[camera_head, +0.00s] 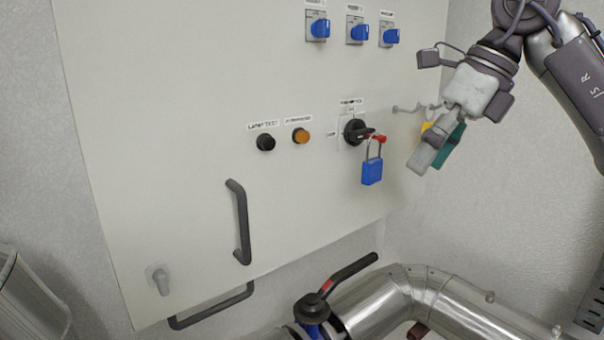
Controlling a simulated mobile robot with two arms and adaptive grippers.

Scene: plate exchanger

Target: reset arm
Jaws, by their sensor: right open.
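My right gripper (430,150) comes in from the upper right, beside the right edge of the white control cabinet (180,90). It is open. A hook rail (416,108) is on the cabinet beside it, and a teal tag-like item (452,146) and a yellow one (427,126) show just behind its fingers; I cannot tell whether they touch it. A blue padlock (372,171) hangs by its shackle at the black rotary switch (355,131), left of the gripper and apart from it. A small red part (380,139) sits at the shackle. My left gripper is not in view.
Blue knobs (358,33) line the cabinet's top. A black button (265,142), an amber button (301,136) and a grey handle (240,222) are lower. A metal pipe (450,297) and a black-levered valve (350,272) stand below. The wall at right is bare.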

